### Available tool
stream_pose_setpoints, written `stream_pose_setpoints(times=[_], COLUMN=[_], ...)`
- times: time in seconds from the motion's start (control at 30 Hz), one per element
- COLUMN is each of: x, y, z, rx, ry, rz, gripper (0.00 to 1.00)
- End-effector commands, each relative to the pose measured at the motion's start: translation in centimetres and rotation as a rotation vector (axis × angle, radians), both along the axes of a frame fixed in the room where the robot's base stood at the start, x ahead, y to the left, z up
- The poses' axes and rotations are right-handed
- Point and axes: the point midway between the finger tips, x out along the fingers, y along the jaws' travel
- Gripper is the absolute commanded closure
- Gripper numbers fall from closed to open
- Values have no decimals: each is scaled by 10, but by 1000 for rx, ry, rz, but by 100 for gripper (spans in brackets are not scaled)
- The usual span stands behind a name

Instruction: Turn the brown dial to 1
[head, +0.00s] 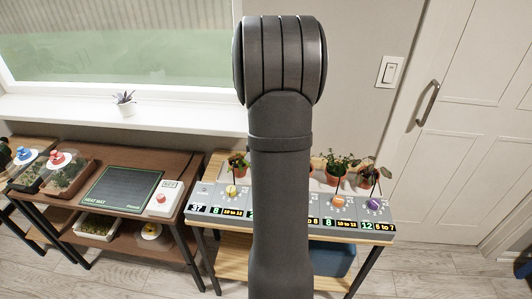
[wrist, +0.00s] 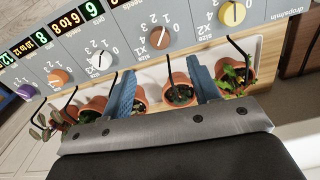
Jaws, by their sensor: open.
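The brown dial (wrist: 157,37) sits on a grey control panel (wrist: 190,40), with white numerals around it. Its exact setting is too small to read. In the head view my arm hides that middle part of the panel. My gripper (wrist: 161,69) shows in the wrist view with its two blue fingers apart and nothing between the tips. The fingertips are just short of the brown dial in the picture, one to each side, and do not appear to touch it. The gripper is hidden in the head view.
A yellow dial (wrist: 232,14) and a white dial (wrist: 100,60) flank the brown one. An orange dial (head: 337,200) and a purple dial (head: 373,204) are farther along. Several potted plants (wrist: 178,92) with thin dark tubes stand along the panel. A heat mat (head: 118,188) lies left.

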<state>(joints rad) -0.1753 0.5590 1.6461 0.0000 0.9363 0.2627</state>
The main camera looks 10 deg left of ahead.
Motion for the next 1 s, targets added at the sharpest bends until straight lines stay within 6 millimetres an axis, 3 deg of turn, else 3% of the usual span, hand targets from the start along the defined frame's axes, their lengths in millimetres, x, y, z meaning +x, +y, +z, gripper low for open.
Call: stream_pose_setpoints(times=[0.03, 0.2, 0.4, 1.0], x=[1, 1, 0, 0], y=[0, 0, 0, 0], z=[14, 46, 66, 67], rx=[1, 1, 0, 0], ry=[-6, -4, 0, 1], rz=[0, 0, 0, 0], gripper=[44, 44, 44, 44])
